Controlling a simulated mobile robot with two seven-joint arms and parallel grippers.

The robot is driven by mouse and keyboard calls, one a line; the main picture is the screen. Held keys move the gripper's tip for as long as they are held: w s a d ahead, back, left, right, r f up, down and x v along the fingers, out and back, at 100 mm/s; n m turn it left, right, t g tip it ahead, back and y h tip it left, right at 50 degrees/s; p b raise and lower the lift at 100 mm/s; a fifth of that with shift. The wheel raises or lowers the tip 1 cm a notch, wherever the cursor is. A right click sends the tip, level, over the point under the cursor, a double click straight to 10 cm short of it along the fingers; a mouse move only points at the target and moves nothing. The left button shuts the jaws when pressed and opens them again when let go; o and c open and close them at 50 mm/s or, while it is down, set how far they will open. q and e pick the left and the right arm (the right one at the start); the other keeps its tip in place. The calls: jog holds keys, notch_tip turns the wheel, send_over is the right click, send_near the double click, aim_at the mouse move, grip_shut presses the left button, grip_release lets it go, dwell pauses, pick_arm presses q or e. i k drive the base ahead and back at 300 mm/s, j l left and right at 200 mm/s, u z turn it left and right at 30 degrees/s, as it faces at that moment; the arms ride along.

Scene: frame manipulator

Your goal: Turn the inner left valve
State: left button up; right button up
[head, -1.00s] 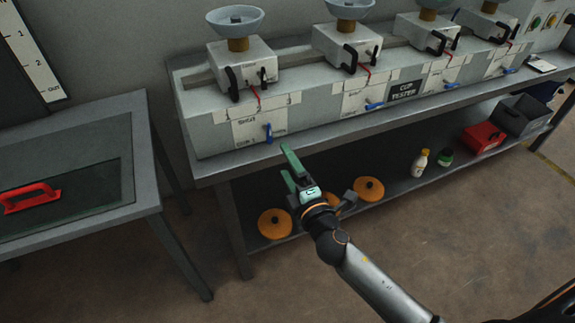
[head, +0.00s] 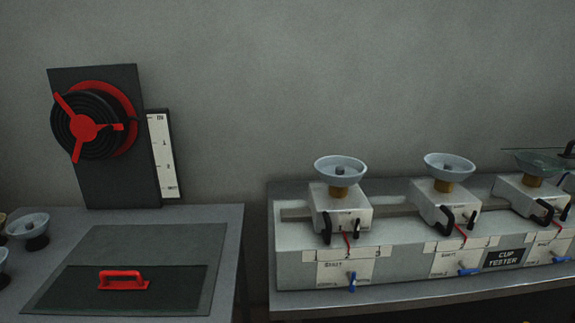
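The cup tester (head: 303,268) is a long grey box on a bench at the right of the head view. Small blue valve handles sit along its front. The leftmost blue handle (head: 352,282) points up and down. The second blue handle from the left (head: 468,272) lies nearly level, and so does the third (head: 561,261), near the right edge. The rest of the tester is cut off by the right edge. Neither of my grippers can be made out in this view.
Pale cups (head: 340,168) stand on grey blocks along the tester. A table (head: 228,235) at the left holds a panel with a red handle (head: 123,281). A black board with a red three-armed wheel (head: 84,126) stands behind. A gap separates table and bench.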

aim_at(465, 271)
jog(key=i+l+z, duration=0.1)
jog(key=z, duration=1.3)
jog(key=i+l, duration=0.05)
